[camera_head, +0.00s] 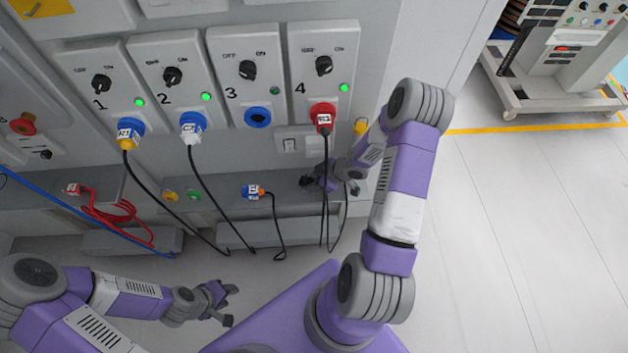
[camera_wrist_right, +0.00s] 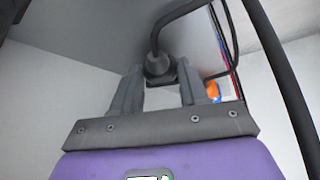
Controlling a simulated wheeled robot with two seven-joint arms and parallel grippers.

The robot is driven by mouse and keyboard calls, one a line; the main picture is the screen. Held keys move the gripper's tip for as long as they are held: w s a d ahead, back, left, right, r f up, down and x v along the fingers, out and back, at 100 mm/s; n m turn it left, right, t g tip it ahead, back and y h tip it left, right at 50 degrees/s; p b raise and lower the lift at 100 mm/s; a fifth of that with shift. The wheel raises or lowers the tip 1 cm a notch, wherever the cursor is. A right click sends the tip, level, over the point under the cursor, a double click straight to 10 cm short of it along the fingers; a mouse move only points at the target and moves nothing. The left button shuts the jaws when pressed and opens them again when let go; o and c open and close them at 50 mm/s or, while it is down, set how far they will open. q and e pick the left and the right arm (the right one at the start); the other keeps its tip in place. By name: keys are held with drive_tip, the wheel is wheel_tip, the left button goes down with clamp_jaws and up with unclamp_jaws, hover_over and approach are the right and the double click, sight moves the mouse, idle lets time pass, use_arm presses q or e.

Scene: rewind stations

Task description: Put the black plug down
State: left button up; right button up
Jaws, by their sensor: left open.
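The black plug (camera_wrist_right: 160,66) sits between the fingertips of my right gripper (camera_wrist_right: 160,78) in the right wrist view, with both fingers against its sides. Its black cable rises from it and loops round. In the head view my right gripper (camera_head: 318,180) is at the ledge (camera_head: 225,205) below station 4, and the small dark plug (camera_head: 305,182) shows at its left side. Whether the plug touches the ledge I cannot tell. My left gripper (camera_head: 226,303) is open and empty, low in the head view, away from the ledge.
A blue plug (camera_head: 256,191) and a red plug (camera_head: 73,189) lie on the ledge. Plugs with hanging cables fill sockets 1 (camera_head: 128,131), 2 (camera_head: 192,125) and 4 (camera_head: 323,116). Socket 3 (camera_head: 257,117) is empty. Open floor lies to the right.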

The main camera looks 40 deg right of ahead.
drive_tip(key=o, duration=0.3)
drive_tip(key=shift+o, duration=0.2)
drive_tip(key=shift+r, duration=0.1)
drive_tip(key=shift+d+r+p, duration=0.1)
drive_tip(key=shift+r+p, duration=0.2)
drive_tip(key=p+v, duration=0.6)
drive_tip(key=v, duration=0.5)
drive_tip(key=w+a+f+m, duration=0.2)
drive_tip(key=a+m, duration=0.1)
drive_tip(key=a, duration=0.6)
drive_tip(key=s+a+f+m+g, duration=0.2)
drive_tip(key=s+a, duration=0.3)
drive_tip(key=a, duration=0.3)
drive_tip(key=s+a+f+m+g, duration=0.3)
drive_tip(key=s+a+m, duration=0.1)
drive_tip(key=a, duration=0.4)
drive_tip(key=shift+s+a+m, duration=0.25)
drive_tip(key=shift+s+m, duration=0.15)
drive_tip(key=shift+s, duration=0.35)
